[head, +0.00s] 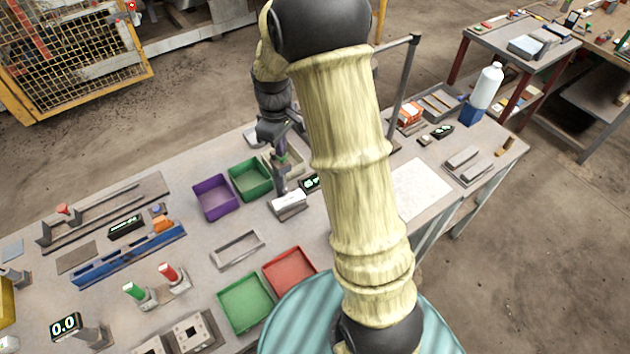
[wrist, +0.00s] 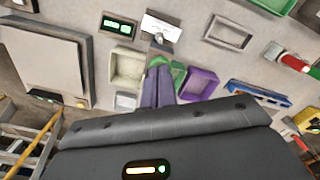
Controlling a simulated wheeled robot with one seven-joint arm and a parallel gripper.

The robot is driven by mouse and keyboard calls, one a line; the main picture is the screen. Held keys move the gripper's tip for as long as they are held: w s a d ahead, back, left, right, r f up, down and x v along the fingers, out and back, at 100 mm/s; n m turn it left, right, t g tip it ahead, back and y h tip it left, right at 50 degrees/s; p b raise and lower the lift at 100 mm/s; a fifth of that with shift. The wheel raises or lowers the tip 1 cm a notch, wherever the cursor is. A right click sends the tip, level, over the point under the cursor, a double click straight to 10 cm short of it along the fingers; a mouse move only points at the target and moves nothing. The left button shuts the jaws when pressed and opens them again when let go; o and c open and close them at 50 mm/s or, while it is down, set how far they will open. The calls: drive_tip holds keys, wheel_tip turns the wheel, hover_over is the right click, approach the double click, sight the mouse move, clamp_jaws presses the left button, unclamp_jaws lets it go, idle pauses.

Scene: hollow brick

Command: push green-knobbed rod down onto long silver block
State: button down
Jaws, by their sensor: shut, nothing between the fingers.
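A green knob (head: 133,290) stands on a small silver fixture (head: 150,298) at the table's front left in the head view. Its rod and any long silver block under it are too small to make out. In the wrist view, part of the green knob (wrist: 316,72) shows at the right edge. My gripper (head: 279,190) is shut and empty, fingers pointing down, well to the right of and behind the green knob. It is near a silver block with a pale top (head: 289,204); I cannot tell if they touch. My gripper (wrist: 159,66) also shows in the wrist view.
A red knob (head: 168,272) stands close beside the green one. Purple (head: 213,211), green (head: 246,310) and red (head: 290,262) trays and a blue rail (head: 130,259) are near. A grey frame (head: 238,262) lies mid-table. My arm hides part of the table.

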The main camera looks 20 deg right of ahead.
drive_tip(key=shift+f+b, duration=0.75)
drive_tip(key=shift+f, duration=0.55)
drive_tip(key=shift+r, duration=0.15)
idle(0.3)
drive_tip(key=shift+r+p, duration=2.95)
drive_tip(key=shift+r, duration=0.5)
drive_tip(key=s+r+m+t+b, duration=0.1)
drive_tip(key=s+m, duration=0.7)
drive_tip(key=s, duration=0.9)
drive_tip(key=shift+r+t+b, duration=0.25)
drive_tip(key=shift+t+b, duration=0.4)
drive_tip(key=shift+t, duration=0.15)
drive_tip(key=shift+s+a, duration=0.1)
drive_tip(key=shift+s, duration=0.1)
